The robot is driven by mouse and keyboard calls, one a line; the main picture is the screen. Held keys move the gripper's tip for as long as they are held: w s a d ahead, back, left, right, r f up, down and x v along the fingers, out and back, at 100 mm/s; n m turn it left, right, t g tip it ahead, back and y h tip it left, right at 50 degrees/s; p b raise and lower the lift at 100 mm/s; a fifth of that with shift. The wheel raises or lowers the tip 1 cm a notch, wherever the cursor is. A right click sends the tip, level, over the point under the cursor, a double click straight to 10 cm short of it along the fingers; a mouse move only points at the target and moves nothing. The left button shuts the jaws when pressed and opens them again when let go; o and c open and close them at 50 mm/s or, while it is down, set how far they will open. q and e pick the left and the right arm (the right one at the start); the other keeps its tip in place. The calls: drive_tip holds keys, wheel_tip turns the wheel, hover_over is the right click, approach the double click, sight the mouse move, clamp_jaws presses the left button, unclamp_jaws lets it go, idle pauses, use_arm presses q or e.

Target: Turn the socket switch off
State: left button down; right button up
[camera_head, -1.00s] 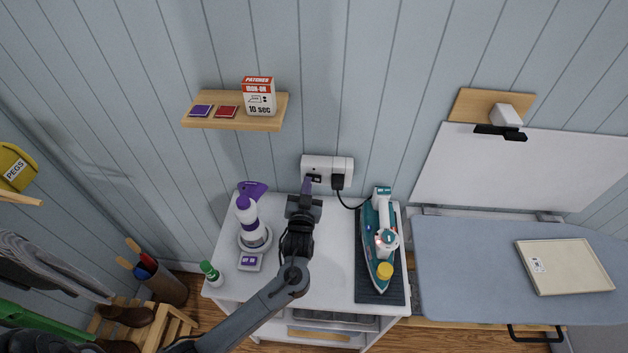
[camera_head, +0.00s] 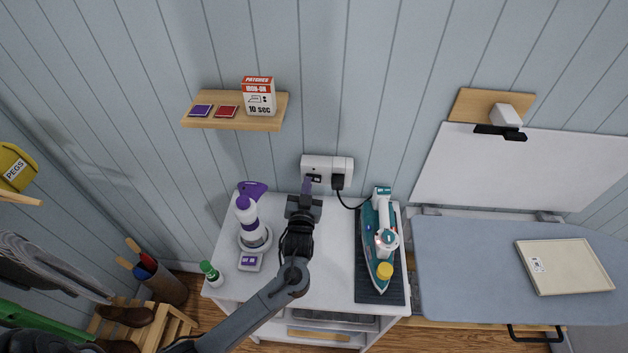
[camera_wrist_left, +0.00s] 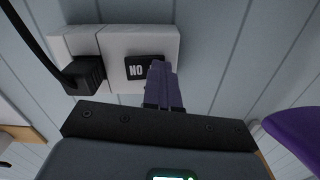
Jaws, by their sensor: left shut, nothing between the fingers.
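The white wall socket (camera_head: 344,165) is above the white cabinet, with a black plug (camera_head: 338,182) in its right part. The dark switch (camera_head: 316,179) is left of the plug. In the left wrist view, the switch (camera_wrist_left: 138,68) shows white letters that look like "NO" in this picture, and its other end is hidden by my fingers. My left gripper (camera_head: 306,186) is shut and empty, its purple fingertips (camera_wrist_left: 161,68) at the switch. I cannot tell whether they touch it. My right gripper is not in view.
A teal iron (camera_head: 382,246) stands on a dark mat at the right of the cabinet top (camera_head: 335,270), its cable running to the plug. A purple-and-white spray bottle (camera_head: 249,222) and a green-capped bottle (camera_head: 211,273) stand at the left. A shelf (camera_head: 237,124) is above left.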

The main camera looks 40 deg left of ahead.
use_arm(q)
drive_tip(key=shift+s+a+f, duration=0.1)
drive_tip(key=shift+a+f, duration=0.05)
drive_tip(key=shift+f, duration=0.1)
drive_tip(key=p+v, duration=0.2)
drive_tip(key=v, duration=0.1)
drive_tip(key=p+v, duration=0.1)
drive_tip(key=shift+s+d+r, duration=0.2)
drive_tip(key=shift+d+r, duration=0.1)
idle(0.5)
